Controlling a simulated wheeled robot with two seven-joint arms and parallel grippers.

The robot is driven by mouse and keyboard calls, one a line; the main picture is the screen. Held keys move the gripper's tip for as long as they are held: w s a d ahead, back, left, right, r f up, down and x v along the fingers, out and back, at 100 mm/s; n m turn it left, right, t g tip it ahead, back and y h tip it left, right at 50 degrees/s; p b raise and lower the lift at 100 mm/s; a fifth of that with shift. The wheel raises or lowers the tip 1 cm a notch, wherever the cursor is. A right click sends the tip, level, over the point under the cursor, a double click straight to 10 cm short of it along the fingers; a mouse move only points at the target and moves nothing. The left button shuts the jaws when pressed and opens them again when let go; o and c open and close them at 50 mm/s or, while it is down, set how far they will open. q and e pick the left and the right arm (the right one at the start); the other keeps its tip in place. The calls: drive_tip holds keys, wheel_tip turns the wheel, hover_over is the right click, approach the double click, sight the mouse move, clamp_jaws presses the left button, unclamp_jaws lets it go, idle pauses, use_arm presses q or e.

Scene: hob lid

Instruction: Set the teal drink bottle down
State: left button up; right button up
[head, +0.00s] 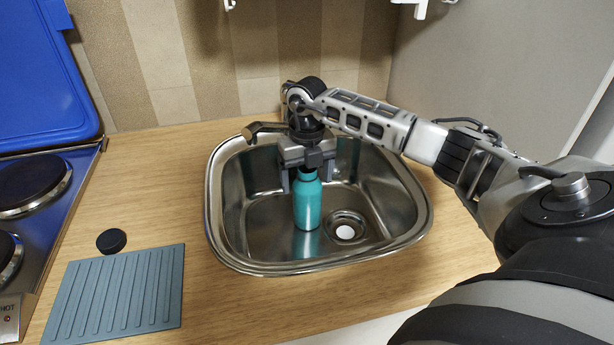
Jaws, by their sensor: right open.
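The teal drink bottle (307,205) stands upright inside the metal sink, left of the drain. My right gripper (307,176) is directly above it, pointing down, with its fingers on either side of the bottle's top. The jaws are open. The bottle's top is partly hidden by the gripper, and I cannot tell whether a finger touches it. My left gripper is not in view.
The metal sink (222,232) is set in a wooden counter (172,148). A ribbed grey mat (115,293) and a black round cap (111,240) lie to its left. The hob (45,215) with its raised blue lid (40,75) is at far left. A tap (262,128) stands behind the sink.

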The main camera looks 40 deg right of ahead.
wheel_tip(320, 180, up, 12)
drive_tip(key=b, duration=0.1)
drive_tip(key=shift+r, duration=0.15)
idle(0.6)
